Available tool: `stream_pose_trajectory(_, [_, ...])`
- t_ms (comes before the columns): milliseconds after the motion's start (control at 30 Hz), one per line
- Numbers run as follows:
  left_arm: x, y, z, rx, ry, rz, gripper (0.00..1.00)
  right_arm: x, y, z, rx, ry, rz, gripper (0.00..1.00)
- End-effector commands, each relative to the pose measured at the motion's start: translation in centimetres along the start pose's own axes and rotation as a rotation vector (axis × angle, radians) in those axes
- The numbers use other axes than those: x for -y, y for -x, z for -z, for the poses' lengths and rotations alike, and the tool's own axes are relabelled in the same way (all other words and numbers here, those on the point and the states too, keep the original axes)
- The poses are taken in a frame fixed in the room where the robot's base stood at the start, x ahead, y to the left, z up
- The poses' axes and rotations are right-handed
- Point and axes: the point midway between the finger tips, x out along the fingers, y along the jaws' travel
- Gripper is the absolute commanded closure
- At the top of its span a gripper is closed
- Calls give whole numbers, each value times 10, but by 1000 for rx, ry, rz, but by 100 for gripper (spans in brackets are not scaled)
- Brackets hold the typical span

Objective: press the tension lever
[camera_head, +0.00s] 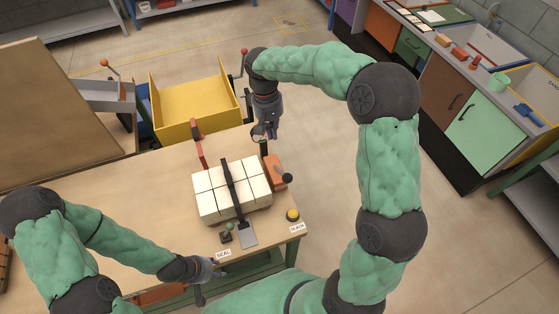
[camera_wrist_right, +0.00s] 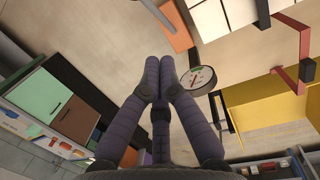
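An orange block with a black ball-knobbed lever (camera_head: 287,178) stands at the right of the white bricks (camera_head: 210,198); I cannot tell for certain that this is the tension lever. A small lever with a green knob (camera_head: 228,228) stands at the front, by the SEAL label. A black strap (camera_head: 232,185) runs over the bricks. My right gripper (camera_head: 271,133) hangs beyond the orange block, beside a round gauge. In the wrist view its fingertips (camera_wrist_right: 159,62) meet with nothing between them. My left gripper (camera_head: 208,278) is at the table's front edge, its fingers apart and empty.
The gauge (camera_wrist_right: 199,80) is close to the right fingers in the wrist view. A yellow button (camera_head: 292,215) sits by the SLACK label. A red upright (camera_head: 198,146) stands behind the bricks. A yellow bin (camera_head: 190,103) is beyond the table.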

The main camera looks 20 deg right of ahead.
Motion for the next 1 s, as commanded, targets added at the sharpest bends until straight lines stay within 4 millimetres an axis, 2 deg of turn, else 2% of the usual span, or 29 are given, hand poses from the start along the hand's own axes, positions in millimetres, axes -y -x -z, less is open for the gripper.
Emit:
stream_pose_trajectory(167, [0, 0, 0, 0, 0, 0, 60, 0, -3, 0, 1, 0, 0, 100])
stream_pose_trajectory(267, [0, 0, 0, -1, 0, 0, 60, 0, -11, 0, 4, 0, 0, 100])
stream_pose_trajectory(800, [0, 0, 1, -1, 0, 0, 60, 0, -105, -2, 4, 1, 1, 100])
stream_pose_trajectory(1000, [-1, 2, 0, -1, 0, 0, 60, -4, -120, -22, 2, 1, 0, 100])
